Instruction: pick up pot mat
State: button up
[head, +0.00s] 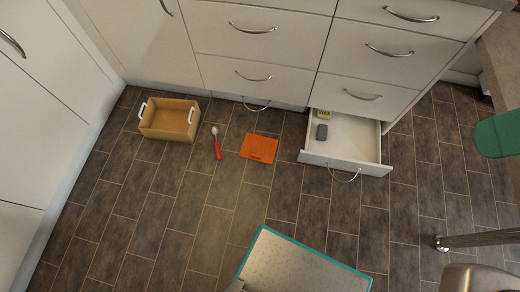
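The pot mat appears to be the flat orange square (259,147) lying on the dark tiled floor in the head view. It lies in front of the cabinets, left of the open bottom drawer (342,163), and seems flat with nothing on it. Faint dark marks show on its surface. My gripper is not in view.
A red-handled spoon (217,145) lies just left of the mat. Further left is a tan box with white handles (169,119). The open drawer holds a small grey item (321,132) and a yellowish one (324,114). The floor in front of the mat is clear.

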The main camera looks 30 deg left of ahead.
aim_at(262, 150)
jog(key=u, duration=2.75)
jog(key=i, duration=1.7)
jog(key=z, duration=2.3)
